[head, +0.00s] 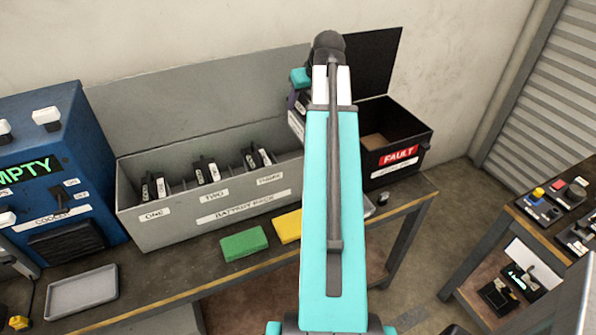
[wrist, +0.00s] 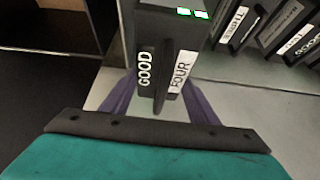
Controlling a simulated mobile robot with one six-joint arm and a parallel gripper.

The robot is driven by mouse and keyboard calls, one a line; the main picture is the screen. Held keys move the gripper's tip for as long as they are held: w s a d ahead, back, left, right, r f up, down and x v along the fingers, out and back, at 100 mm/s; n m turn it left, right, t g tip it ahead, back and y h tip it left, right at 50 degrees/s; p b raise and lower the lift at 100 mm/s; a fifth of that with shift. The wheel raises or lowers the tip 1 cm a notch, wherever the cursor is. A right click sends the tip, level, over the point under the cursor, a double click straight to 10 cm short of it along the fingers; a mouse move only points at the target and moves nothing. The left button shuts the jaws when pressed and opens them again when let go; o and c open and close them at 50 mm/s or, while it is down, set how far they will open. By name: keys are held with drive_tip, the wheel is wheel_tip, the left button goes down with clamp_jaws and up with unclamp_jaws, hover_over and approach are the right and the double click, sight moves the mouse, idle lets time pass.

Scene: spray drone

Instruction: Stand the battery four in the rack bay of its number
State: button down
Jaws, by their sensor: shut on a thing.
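Battery four (wrist: 165,55) is a dark block with white GOOD and FOUR labels and two lit green lights, seen close in the wrist view. My gripper (wrist: 158,100) is shut on it, with a purple finger at each side. The grey battery rack (head: 190,215) stands on the bench in the head view, with bays labelled ONE, TWO and THREE in sight. My arm hides the rack's right end and most of the held battery there. I cannot tell whether the battery's lower end touches the rack.
Several other batteries (head: 207,172) stand in the rack's labelled bays. A black FAULT box (head: 400,125) stands at right and a blue machine (head: 55,165) at left. Green (head: 244,243) and yellow (head: 288,227) blocks and a grey tray (head: 82,292) lie in front.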

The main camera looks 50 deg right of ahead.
drive_tip(key=shift+w+a+f+b, duration=0.1)
drive_tip(key=shift+f+b, duration=0.1)
drive_tip(key=shift+f, duration=0.7)
drive_tip(key=shift+w+f+b, duration=0.15)
drive_tip(key=shift+f+b, duration=0.05)
drive_tip(key=shift+f, duration=0.65)
drive_tip(key=shift+w+a+f+b, duration=0.1)
drive_tip(key=shift+f+b, duration=0.1)
drive_tip(key=shift+f, duration=0.7)
drive_tip(key=shift+f, duration=0.1)
drive_tip(key=shift+f+p, duration=0.65)
drive_tip(key=shift+f, duration=2.4)
drive_tip(key=shift+f+p, duration=0.45)
drive_tip(key=shift+f, duration=1.45)
drive_tip(key=c, duration=0.7)
unclamp_jaws()
drive_tip(key=shift+s+f, duration=0.1)
drive_tip(key=shift+s, duration=0.05)
